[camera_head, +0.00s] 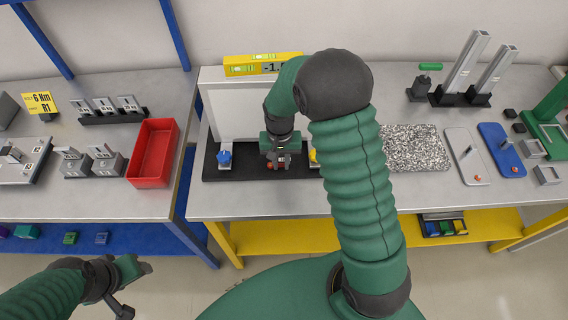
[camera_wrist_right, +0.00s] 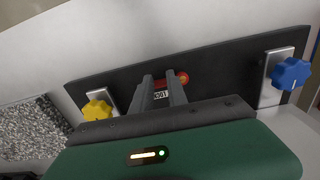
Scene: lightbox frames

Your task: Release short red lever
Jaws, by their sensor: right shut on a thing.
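My right gripper (camera_head: 282,160) reaches down to the black base (camera_head: 228,171) of a white panel on the right-hand table. In the right wrist view its two fingers (camera_wrist_right: 163,92) are close together, shut at the lever. A small red tip (camera_wrist_right: 183,78) shows beside the fingers; a bit of red also shows in the head view (camera_head: 270,165). The rest of the lever is hidden by the fingers. A label partly shows between them. My left gripper (camera_head: 128,285) is at the lower left over the floor, touching nothing; its finger gap is unclear.
A blue knob (camera_head: 224,157) and a yellow knob (camera_head: 313,156) flank the right gripper on the black base. A yellow level (camera_head: 262,65) lies on top of the panel. A red bin (camera_head: 154,153) stands on the left table. A speckled block (camera_head: 416,148) lies to the right.

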